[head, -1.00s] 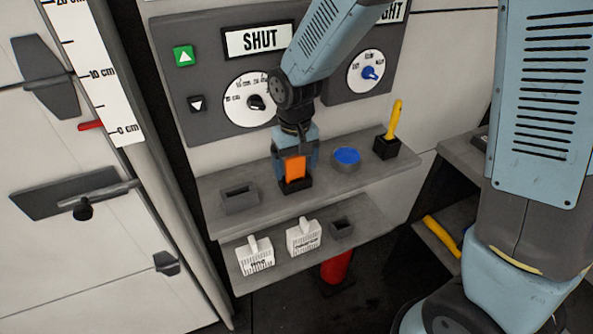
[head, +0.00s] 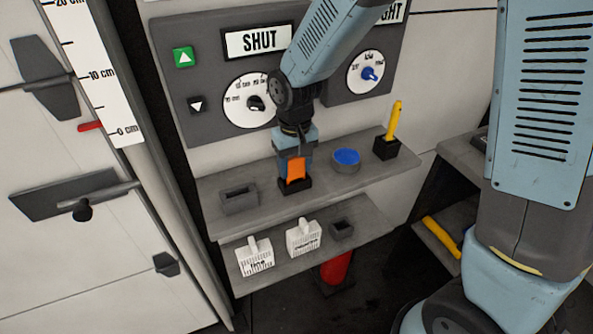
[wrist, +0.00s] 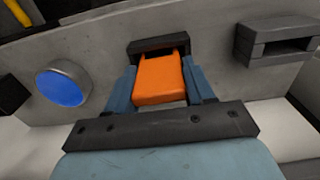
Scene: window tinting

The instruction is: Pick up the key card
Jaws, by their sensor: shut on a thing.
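The orange key card (head: 296,169) stands upright at a black holder (head: 296,186) on the upper shelf. My gripper (head: 296,163) comes down from above and is shut on the card. In the wrist view the orange card (wrist: 158,80) lies between my two blue fingers, and the black holder (wrist: 158,46) is just beyond it. The card's lower end is hidden in or behind the holder's rim; I cannot tell how deep it sits.
On the upper shelf (head: 225,218) are an empty grey slotted block (head: 240,200), a blue round button (head: 347,157) and a yellow-handled tool in a black block (head: 386,149). A control panel is behind.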

